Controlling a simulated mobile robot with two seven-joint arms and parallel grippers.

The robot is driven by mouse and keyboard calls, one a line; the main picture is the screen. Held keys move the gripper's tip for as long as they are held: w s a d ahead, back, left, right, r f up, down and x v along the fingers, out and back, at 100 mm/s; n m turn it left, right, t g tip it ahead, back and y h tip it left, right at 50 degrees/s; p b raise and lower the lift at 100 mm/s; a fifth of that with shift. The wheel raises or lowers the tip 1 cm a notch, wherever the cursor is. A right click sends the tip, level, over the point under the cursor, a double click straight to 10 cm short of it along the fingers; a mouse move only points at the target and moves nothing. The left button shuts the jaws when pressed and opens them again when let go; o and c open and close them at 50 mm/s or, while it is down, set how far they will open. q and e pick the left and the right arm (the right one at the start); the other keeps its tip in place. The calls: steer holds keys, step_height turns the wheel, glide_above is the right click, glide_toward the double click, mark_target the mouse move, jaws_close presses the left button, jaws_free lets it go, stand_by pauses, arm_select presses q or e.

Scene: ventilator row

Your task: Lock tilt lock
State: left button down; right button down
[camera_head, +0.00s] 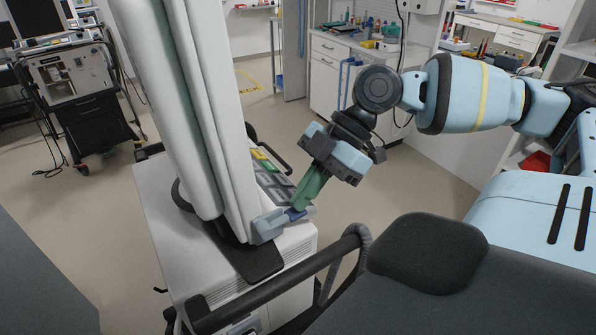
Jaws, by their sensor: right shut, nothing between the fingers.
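A tall white panel (185,110) stands tilted on a white ventilator cart (165,230). At the foot of the panel is a grey-blue block (267,226), which appears to be the tilt lock. A small blue-violet piece (295,214) sticks out of its right side. My right gripper (298,206) comes down from the upper right with its green fingers shut and nothing between them. Its fingertips are at the blue-violet piece and partly overlap it; I cannot tell whether they touch. My left gripper is not in view.
A keypad with grey, yellow and green keys (270,178) lies just behind the fingers. A dark tubular handle (285,280) runs along the cart's near side. Another equipment cart (80,85) stands at the far left. The floor between is clear.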

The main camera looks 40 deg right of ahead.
steer(key=f+y, duration=0.1)
steer(key=y, duration=0.1)
steer(key=f+y, duration=0.2)
steer(key=d+f+t+y, duration=0.1)
steer(key=y, duration=0.1)
steer(key=shift+f, duration=0.15)
arm_select(q)
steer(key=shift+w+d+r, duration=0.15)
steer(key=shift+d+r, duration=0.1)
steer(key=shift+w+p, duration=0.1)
steer(key=shift+p, duration=0.2)
arm_select(e)
steer(key=shift+r, duration=0.2)
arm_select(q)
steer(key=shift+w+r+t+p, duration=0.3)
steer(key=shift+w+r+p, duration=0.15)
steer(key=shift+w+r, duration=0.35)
arm_select(e)
steer(key=shift+r, duration=0.75)
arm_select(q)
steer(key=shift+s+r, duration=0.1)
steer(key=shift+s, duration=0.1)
